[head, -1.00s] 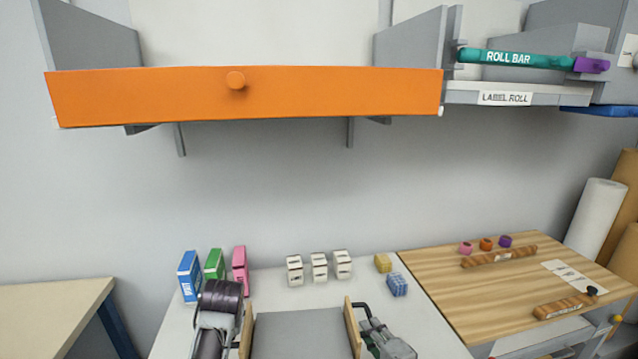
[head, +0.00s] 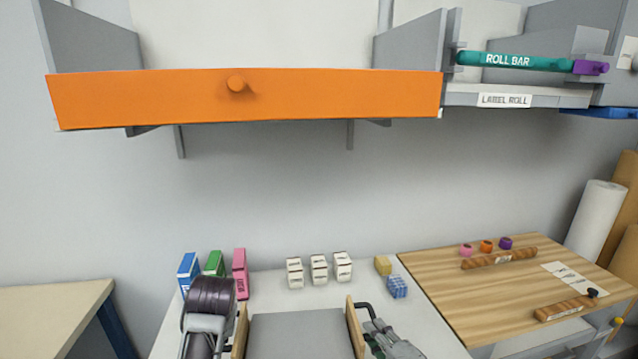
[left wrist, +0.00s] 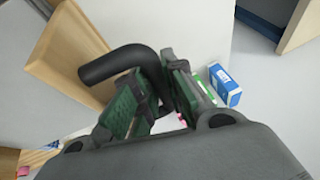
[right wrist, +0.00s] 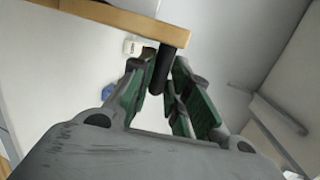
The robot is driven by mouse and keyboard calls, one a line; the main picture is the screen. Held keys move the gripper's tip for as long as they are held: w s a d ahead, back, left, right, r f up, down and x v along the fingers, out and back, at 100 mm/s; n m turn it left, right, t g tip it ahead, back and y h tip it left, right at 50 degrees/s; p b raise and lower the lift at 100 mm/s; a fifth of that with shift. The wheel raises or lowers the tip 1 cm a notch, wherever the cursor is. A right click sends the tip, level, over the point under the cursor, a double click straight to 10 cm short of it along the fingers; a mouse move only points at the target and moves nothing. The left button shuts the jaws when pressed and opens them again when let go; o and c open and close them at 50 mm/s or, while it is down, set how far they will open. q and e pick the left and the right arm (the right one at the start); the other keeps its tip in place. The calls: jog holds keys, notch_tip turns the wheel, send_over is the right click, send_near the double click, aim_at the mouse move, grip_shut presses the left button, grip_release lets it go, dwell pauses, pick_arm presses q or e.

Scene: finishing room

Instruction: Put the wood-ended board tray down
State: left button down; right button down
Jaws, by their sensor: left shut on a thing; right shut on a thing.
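The board tray has a grey board (head: 298,335) with an upright wooden end on each side, the left end (head: 240,332) and the right end (head: 355,325). It is over the white table at the bottom of the head view, its near part cut off. My left gripper (left wrist: 155,90) is shut on the black handle (left wrist: 120,65) of one wooden end (left wrist: 72,50). My right gripper (right wrist: 163,85) is shut on the other black handle (right wrist: 162,68), by its wooden end (right wrist: 130,22). I cannot tell whether the tray touches the table.
Behind the tray on the white table (head: 265,285) stand blue, green and pink boxes (head: 240,272), several small white boxes (head: 319,268), and yellow and blue blocks (head: 397,287). A wood-topped bench (head: 440,285) is at right. An orange-fronted drawer (head: 330,98) hangs above.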

pick_arm(q)
jog(key=shift+s+r, duration=0.2)
jog(key=shift+r, duration=0.2)
pick_arm(e)
jog(key=shift+s+r, duration=0.25)
jog(key=shift+r, duration=0.2)
pick_arm(q)
jog(key=shift+f, duration=0.1)
pick_arm(e)
jog(key=shift+f, duration=0.1)
